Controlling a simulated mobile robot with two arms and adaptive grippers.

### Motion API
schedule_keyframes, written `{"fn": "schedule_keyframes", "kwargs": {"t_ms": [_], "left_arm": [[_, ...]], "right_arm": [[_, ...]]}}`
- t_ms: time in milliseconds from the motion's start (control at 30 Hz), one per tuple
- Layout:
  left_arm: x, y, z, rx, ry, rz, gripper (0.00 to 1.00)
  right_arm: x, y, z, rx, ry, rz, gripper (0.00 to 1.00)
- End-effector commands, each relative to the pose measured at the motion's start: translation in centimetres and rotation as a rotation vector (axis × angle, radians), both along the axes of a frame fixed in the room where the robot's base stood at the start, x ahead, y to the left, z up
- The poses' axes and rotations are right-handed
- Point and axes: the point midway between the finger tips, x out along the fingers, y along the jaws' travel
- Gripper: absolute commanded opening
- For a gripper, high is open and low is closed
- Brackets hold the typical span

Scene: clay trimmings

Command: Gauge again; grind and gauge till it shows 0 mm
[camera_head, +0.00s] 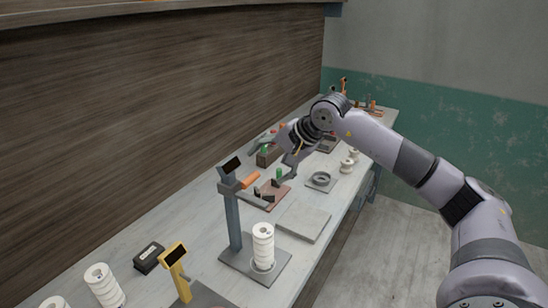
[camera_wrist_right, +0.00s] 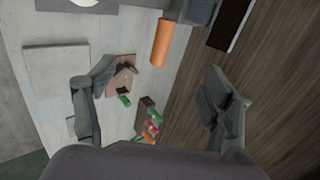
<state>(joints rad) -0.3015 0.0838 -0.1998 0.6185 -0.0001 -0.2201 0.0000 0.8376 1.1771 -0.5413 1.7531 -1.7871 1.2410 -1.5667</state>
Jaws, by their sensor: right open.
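A dark gauge stand (camera_head: 233,215) stands on the bench. It has a display head with a dark screen (camera_head: 231,165) and an orange handle (camera_head: 251,180); no reading is legible. A white ribbed cylinder (camera_head: 263,245) stands upright on its base plate. The orange handle also shows in the right wrist view (camera_wrist_right: 161,42), with the dark screen (camera_wrist_right: 232,22) beside it. My right gripper (camera_head: 284,170) is open and empty above the bench, beyond the gauge head; its spread fingers flank the right wrist view (camera_wrist_right: 158,75). My left gripper is not in view.
A yellow gauge (camera_head: 176,268), a black box (camera_head: 149,257) and another ribbed white cylinder (camera_head: 104,286) stand in front. A wooden wall borders the left.

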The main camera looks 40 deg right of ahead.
Motion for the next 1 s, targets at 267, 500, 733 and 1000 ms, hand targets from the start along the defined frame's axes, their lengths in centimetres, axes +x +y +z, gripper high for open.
{"fn": "schedule_keyframes", "kwargs": {"t_ms": [267, 500, 733, 1000], "left_arm": [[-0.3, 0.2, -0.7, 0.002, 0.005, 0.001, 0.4], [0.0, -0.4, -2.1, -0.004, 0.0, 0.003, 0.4], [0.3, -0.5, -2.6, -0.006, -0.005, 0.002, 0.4], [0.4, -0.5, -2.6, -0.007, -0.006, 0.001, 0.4]], "right_arm": [[2.5, 1.2, -3.4, 0.004, 0.0, 0.002, 0.75], [4.5, 2.0, -6.0, 0.005, 0.0, 0.0, 0.75], [5.5, 2.3, -7.0, 0.004, -0.002, 0.0, 0.75], [5.6, 2.4, -7.1, 0.004, -0.002, 0.0, 0.75]]}}
